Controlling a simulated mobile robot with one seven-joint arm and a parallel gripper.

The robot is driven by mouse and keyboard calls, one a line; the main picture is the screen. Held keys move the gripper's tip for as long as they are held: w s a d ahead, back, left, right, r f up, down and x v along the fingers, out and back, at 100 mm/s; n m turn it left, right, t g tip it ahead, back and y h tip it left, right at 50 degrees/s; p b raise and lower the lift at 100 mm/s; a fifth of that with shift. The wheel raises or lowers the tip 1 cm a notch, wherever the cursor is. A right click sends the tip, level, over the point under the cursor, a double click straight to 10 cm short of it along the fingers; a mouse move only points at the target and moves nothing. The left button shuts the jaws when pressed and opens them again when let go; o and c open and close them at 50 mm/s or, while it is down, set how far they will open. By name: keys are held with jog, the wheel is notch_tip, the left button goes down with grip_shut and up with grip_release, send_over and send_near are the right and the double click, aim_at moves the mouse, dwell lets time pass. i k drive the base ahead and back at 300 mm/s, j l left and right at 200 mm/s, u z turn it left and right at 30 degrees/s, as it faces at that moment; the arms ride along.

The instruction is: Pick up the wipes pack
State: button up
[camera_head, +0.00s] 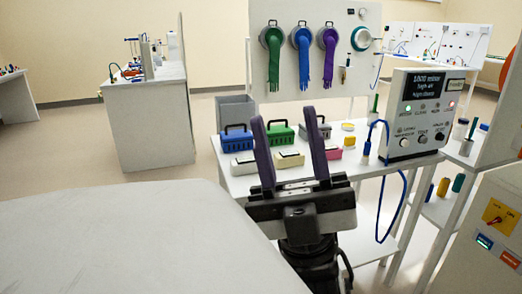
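My gripper (286,114) is open and empty, its two purple fingers pointing up and spread apart in front of the white table (352,168). I cannot tell which of these, if any, is the wipes pack; no label is readable. My fingers appear apart from all of them.
A pale surface (130,245) fills the lower left. Gloves hang on the panel behind.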

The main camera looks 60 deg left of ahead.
aim_at(288, 158)
jog(key=u, duration=1.3)
jog(key=i+l+u, duration=0.1)
jog(key=i+u, duration=0.3)
jog(key=i, duration=0.35)
